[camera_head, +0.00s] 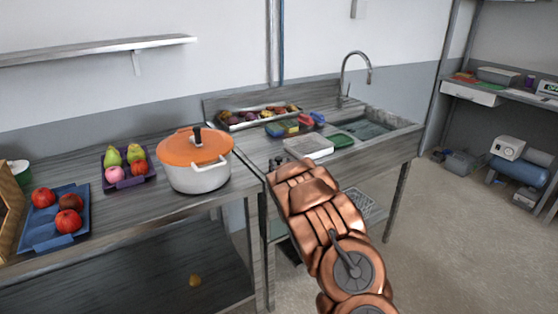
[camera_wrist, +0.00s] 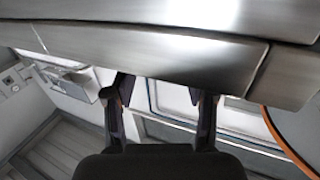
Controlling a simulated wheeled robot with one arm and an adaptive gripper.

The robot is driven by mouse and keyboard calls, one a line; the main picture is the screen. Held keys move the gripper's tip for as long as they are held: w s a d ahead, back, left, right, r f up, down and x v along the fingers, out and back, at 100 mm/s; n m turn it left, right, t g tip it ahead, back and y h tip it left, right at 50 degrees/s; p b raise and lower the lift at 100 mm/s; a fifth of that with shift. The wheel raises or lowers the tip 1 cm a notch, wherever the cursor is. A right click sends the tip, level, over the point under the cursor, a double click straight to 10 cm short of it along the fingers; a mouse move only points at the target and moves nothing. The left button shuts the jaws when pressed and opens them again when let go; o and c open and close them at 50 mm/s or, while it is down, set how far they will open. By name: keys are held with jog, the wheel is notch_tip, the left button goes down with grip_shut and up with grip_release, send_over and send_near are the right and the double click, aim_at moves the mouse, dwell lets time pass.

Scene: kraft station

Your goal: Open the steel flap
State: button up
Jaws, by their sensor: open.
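A brushed steel surface (camera_wrist: 190,55) fills the top of the wrist view, very close, with a seam toward its right end. I cannot tell for sure whether it is the steel flap. My gripper (camera_wrist: 164,90) is open, its two dark fingers apart with nothing seen between them. The fingertips are at the steel's lower edge in the picture; I cannot tell whether they touch it. In the head view my copper arm reaches to the right counter's front edge and mostly hides the gripper. No flap can be made out there.
A white pot with an orange lid (camera_head: 196,146) stands on the left counter, beside a purple fruit tray (camera_head: 122,184) and a blue tray (camera_head: 52,238). The right counter holds a food tray (camera_head: 232,126), a white container (camera_head: 308,147) and a sink (camera_head: 372,130).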

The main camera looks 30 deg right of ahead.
jog(key=shift+x, duration=1.4)
grip_shut()
